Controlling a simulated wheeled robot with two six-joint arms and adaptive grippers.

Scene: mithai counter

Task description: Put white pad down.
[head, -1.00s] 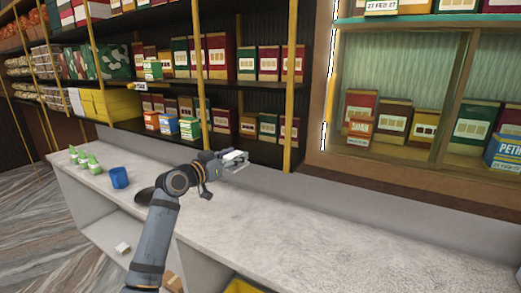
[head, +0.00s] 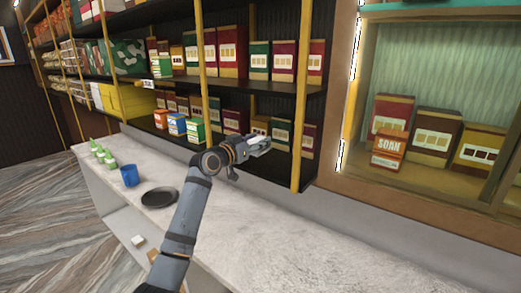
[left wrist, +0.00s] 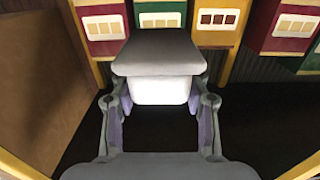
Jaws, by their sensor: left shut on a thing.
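My left gripper (head: 262,145) is shut on a pale block, the white pad (left wrist: 160,91), in the left wrist view. The pad sits between the two fingers; its front face is white and its upper face looks grey. In the head view the gripper is in front of the lower shelf with the boxes, above the counter's back edge. The pad is small there and hard to tell from the fingers. My right gripper is not in view.
Boxes (head: 281,134) stand on the shelf (head: 240,84) behind the gripper, with a brass post (head: 301,110) beside it. The counter's right part is clear.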

